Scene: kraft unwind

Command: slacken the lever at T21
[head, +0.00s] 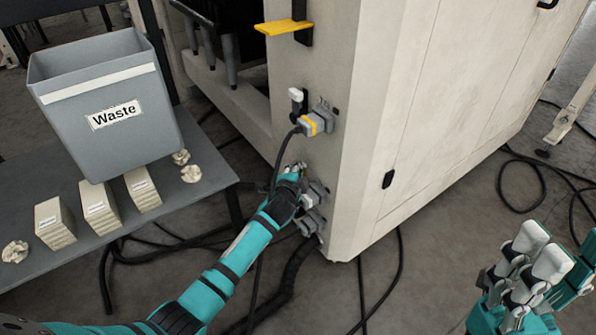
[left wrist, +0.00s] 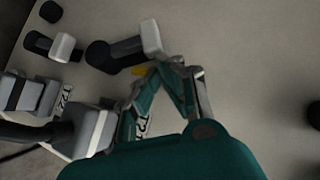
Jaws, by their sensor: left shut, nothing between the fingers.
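My left gripper (head: 297,168) is shut and empty, low at the corner of the pale cabinet (head: 345,120), close to a row of grey connectors (head: 313,193). In the left wrist view its closed fingertips (left wrist: 183,68) are beside the white tip of a dark lever (left wrist: 150,40). Whether they touch I cannot tell. Another lever with a white end (left wrist: 64,47) is to its left. A partly hidden label starting "T2" (left wrist: 143,125) shows behind the fingers, so I cannot read which position it marks. My right gripper (head: 541,250) is at lower right, away from the cabinet, fingers apart and empty.
A plug with a yellow band (head: 312,124) and black cable is above my left gripper, with a white-tipped lever (head: 296,95) over it. A yellow plate (head: 284,27) juts out higher up. A grey table (head: 205,195) holds a Waste bin (head: 105,105). Cables (head: 385,285) cross the floor.

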